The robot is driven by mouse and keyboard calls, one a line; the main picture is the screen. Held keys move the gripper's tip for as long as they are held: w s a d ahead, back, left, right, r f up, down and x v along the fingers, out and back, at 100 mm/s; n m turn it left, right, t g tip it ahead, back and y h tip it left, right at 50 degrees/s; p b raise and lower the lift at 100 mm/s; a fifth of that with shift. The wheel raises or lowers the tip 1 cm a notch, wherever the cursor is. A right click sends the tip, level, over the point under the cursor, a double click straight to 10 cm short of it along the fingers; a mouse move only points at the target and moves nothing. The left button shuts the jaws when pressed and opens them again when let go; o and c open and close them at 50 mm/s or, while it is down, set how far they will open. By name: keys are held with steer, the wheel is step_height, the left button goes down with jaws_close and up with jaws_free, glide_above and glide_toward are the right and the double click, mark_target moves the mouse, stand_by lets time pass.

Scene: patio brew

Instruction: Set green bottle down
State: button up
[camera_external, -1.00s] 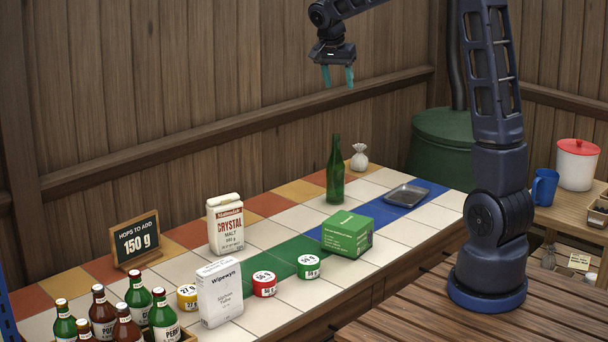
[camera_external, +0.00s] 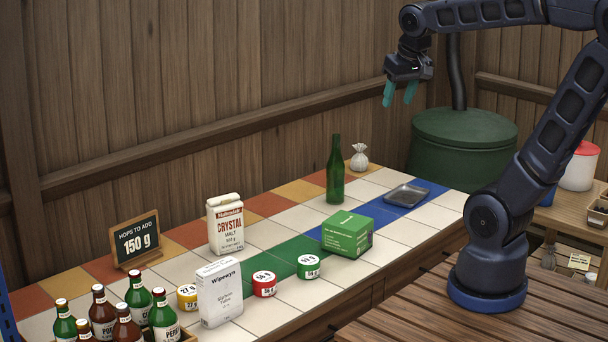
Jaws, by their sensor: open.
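The green bottle (camera_external: 335,172) stands upright on the tiled counter (camera_external: 285,217), behind the green box and to the left of the metal tray. Nothing touches it. My gripper (camera_external: 400,94) is open and empty, with teal fingers pointing down. It is in the air, above and to the right of the bottle, well apart from it.
A green box (camera_external: 347,234), a metal tray (camera_external: 407,195) and a small white sack (camera_external: 359,157) stand near the bottle. A dark green barrel (camera_external: 463,145) stands behind the counter's right end.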

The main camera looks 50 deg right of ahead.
steer(key=s+a+f+n+t+y, duration=0.1)
steer(key=s+a+f+n, duration=0.1)
steer(key=s, duration=0.5)
steer(key=shift+f+n, duration=0.45)
steer(key=shift+n, duration=0.05)
